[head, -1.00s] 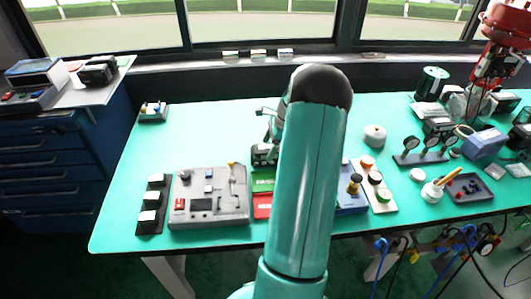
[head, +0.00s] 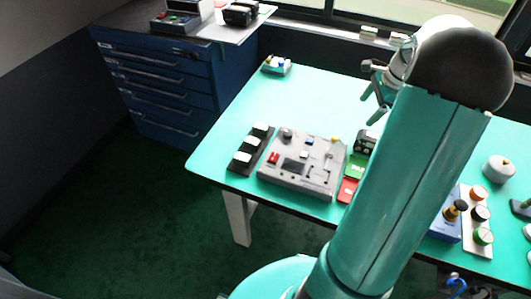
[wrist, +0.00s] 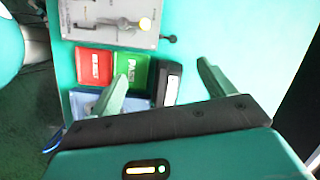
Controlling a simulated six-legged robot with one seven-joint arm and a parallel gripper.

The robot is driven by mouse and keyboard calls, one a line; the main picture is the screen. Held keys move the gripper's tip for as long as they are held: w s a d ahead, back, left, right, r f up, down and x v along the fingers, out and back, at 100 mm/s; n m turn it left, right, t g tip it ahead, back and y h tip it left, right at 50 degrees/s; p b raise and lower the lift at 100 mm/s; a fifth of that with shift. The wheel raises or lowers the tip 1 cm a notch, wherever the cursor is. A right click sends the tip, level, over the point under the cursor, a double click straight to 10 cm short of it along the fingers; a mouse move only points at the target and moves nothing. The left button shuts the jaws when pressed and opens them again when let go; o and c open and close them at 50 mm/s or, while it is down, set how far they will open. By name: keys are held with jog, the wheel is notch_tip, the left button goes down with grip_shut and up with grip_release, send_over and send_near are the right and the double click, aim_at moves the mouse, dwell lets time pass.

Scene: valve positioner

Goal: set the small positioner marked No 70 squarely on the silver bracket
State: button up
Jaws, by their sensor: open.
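A small black boxy device (head: 367,142) with a pale label stands on the green table beside the green PASS pad. It may be the small positioner, but I cannot read No 70 on it. In the wrist view the black device (wrist: 170,80) appears between my two fingers. My gripper (head: 374,90) is open and empty above the table; the wrist view also shows its spread fingers (wrist: 163,72). In the head view it appears just behind and above the device; the exact gap is unclear. I cannot make out the silver bracket for certain.
A grey panel (head: 303,168) with buttons and small parts lies left of the green pad (head: 355,168) and red pad (head: 347,190). A black strip of white-topped blocks (head: 250,148) is further left. A blue box (head: 446,222) stands right of my arm.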

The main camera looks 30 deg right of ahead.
jog(key=w+a+r+n+h, duration=0.1)
jog(key=a+r+n, duration=0.4)
jog(key=a, duration=0.7)
jog(key=a+r+n+h, duration=0.1)
jog(key=a+r+n, duration=0.4)
jog(key=a, duration=0.6)
jog(key=s+a+n+t, duration=0.1)
jog(key=s+a+n, duration=0.5)
jog(key=a, duration=0.3)
jog(key=s+a+r+n+t, duration=0.1)
jog(key=s+a+n+t, duration=0.1)
jog(key=s+a+n, duration=0.4)
jog(key=a, duration=0.3)
jog(key=shift+r+n, duration=0.2)
jog(key=shift+n, duration=0.2)
jog(key=shift+s+a+f+n, duration=0.15)
jog(key=shift+s+a+n, duration=0.15)
jog(key=shift+a, duration=0.05)
jog(key=shift+c, duration=0.2)
